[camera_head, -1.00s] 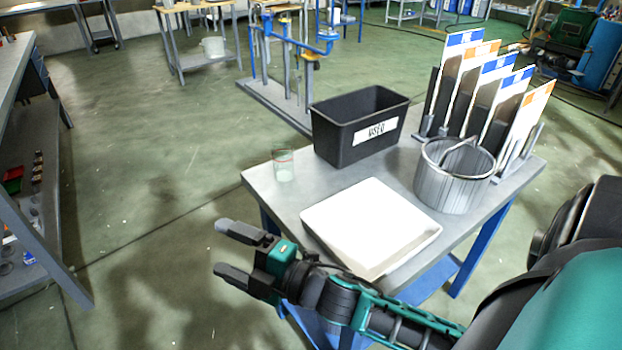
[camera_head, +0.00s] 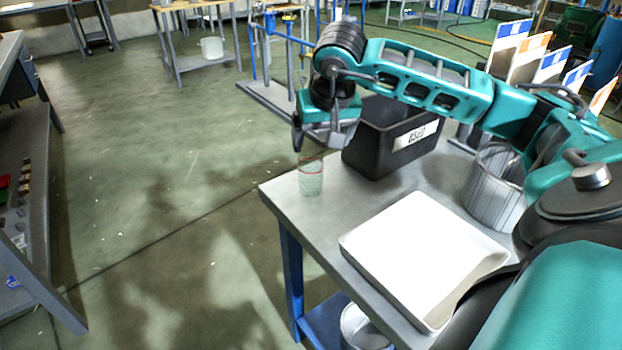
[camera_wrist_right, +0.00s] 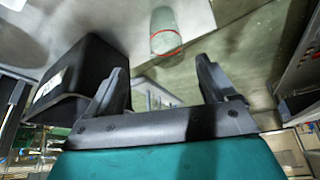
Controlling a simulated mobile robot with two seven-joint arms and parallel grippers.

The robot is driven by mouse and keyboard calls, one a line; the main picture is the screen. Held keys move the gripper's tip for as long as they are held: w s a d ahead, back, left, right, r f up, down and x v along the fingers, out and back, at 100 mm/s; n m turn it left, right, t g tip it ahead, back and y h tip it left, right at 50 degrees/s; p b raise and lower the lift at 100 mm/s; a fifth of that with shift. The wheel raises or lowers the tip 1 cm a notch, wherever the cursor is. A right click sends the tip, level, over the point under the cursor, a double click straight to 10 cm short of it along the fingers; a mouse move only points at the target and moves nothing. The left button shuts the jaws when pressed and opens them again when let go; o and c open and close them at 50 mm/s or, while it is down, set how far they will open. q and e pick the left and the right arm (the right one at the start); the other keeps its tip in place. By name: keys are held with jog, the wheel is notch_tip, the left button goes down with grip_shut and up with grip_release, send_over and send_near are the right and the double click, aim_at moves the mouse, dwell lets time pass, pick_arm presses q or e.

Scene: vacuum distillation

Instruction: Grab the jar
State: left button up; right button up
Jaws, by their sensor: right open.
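The jar (camera_head: 311,178) is a clear, greenish glass cylinder with a red ring near its top. It stands upright at the far left corner of the grey table (camera_head: 330,225). My right gripper (camera_head: 317,146) is open, points downward and is just above the jar in the head view. In the right wrist view the jar (camera_wrist_right: 166,30) lies beyond the gap between the two open fingers (camera_wrist_right: 163,68), apart from both, with nothing between them. My left gripper is not in view.
A black bin (camera_head: 372,150) labelled "USED" stands right of the jar, partly behind my right arm. A white tray (camera_head: 420,255) lies nearer, with a metal basket (camera_head: 490,190) to its right. Sign plates (camera_head: 527,60) stand behind. The floor left of the table is clear.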

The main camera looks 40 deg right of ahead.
aim_at(310, 170)
jog(key=shift+w+a+b+x, duration=0.15)
jog(key=shift+b+x, duration=0.1)
jog(key=shift+x, duration=1.8)
jog(key=shift+a+b+x, duration=0.2)
jog(key=shift+b+x, duration=0.05)
jog(key=shift+x, duration=1.8)
jog(key=shift+w+a+b+x, duration=0.15)
jog(key=shift+b+x, duration=0.1)
jog(key=shift+x, duration=1.8)
jog(key=shift+s, duration=0.1)
jog(key=shift+c, duration=0.2)
jog(key=c, duration=1.1)
